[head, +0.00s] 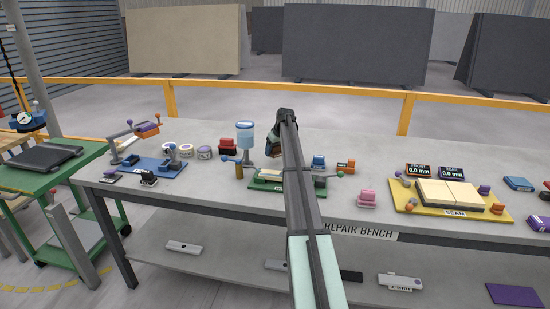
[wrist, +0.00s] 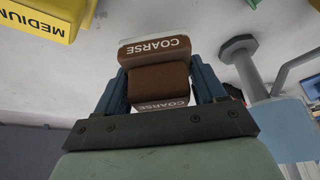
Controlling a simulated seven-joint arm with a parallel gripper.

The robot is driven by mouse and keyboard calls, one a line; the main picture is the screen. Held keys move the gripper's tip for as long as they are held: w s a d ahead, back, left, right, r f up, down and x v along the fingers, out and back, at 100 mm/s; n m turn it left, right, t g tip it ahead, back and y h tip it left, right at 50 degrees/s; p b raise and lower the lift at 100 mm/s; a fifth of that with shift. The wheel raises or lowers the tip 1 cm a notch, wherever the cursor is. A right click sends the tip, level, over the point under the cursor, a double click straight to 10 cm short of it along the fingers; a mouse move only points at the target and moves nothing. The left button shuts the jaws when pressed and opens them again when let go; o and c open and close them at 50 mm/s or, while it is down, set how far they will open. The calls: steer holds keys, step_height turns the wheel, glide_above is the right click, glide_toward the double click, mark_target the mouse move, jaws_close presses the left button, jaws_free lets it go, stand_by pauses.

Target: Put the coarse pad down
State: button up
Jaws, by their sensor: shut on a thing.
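The coarse pad (wrist: 155,80) is a brown block with pale bands marked COARSE. In the wrist view it sits between the two blue fingers of my gripper (wrist: 161,78), which is shut on it. In the head view my gripper (head: 273,146) is over the back middle of the bench, beside the blue-and-white dispenser. My arm hides part of this area. I cannot tell whether the pad touches the bench top.
The dispenser (head: 245,135) stands close to my gripper. A yellow MEDIUM block (wrist: 40,18) shows in the wrist view.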

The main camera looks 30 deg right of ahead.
mark_target(275, 156)
steer(key=shift+f, duration=1.85)
steer(key=shift+f, duration=0.15)
steer(key=o, duration=0.9)
steer(key=shift+o, duration=0.2)
steer(key=v, duration=1.2)
